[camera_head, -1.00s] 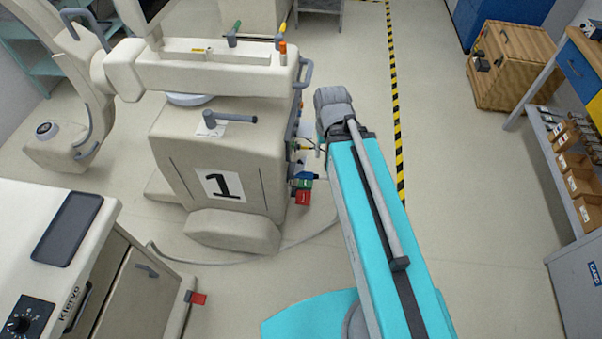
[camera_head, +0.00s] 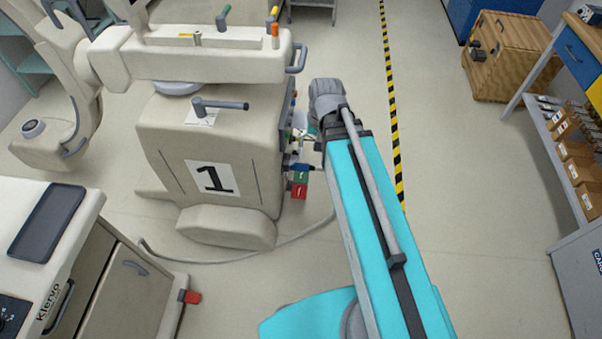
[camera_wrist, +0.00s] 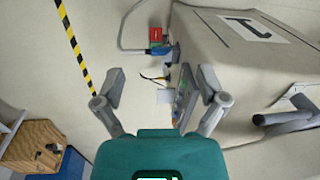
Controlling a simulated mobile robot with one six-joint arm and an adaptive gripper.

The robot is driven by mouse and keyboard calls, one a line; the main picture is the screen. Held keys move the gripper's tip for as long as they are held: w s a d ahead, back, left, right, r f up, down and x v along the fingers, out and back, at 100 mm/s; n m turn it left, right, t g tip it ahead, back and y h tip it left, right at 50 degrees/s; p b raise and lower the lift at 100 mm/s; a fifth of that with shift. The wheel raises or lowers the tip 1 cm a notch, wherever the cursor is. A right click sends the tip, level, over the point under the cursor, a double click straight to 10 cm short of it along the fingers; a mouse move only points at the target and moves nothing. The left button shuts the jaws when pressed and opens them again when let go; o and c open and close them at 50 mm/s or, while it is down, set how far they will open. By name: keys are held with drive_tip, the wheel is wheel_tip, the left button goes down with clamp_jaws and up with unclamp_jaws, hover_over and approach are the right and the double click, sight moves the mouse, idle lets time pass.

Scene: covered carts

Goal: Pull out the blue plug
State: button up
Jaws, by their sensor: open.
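The blue plug (camera_head: 303,167) sticks out low on the right side of the cart marked 1 (camera_head: 168,150), above a green and a red block (camera_head: 299,191). In the wrist view the blue plug (camera_wrist: 160,49) lies ahead, beyond and between the spread fingers, with the red block (camera_wrist: 155,34) past it. My gripper (camera_wrist: 161,80) is open and empty, with a gap between its fingers and the plug. In the head view my arm hides most of the gripper, just right of the cart's side.
A grey cable (camera_head: 240,259) runs along the floor by the cart's base. Thin dark wires (camera_wrist: 155,77) hang near the cart's side panel. A Kieryo cabinet (camera_head: 125,275) stands at the front left. Floor right of my arm is clear up to the shelf (camera_head: 560,165).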

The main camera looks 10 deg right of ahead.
drive_tip(key=w+f+m+t+y+b, duration=0.1)
drive_tip(key=w+f+m+y+b, duration=0.35)
drive_tip(key=f+b, duration=0.8)
drive_tip(key=w+f+m+y+b, duration=0.1)
drive_tip(key=w+f+m+b, duration=0.55)
drive_tip(key=f+b, duration=0.65)
drive_tip(key=m+t+y+b, duration=0.3)
drive_tip(key=m+y+b, duration=0.4)
drive_tip(key=b, duration=2)
approach(303, 165)
drive_tip(key=shift+m+h, duration=0.3)
drive_tip(key=shift+h, duration=0.45)
drive_tip(key=a, duration=0.5)
drive_tip(key=shift+w+a+f, duration=0.25)
drive_tip(key=shift+w+d+f+m+b, duration=0.3)
drive_tip(key=shift+w+d+m+b, duration=0.1)
drive_tip(key=shift+b, duration=0.1)
drive_tip(key=shift+a, duration=0.2)
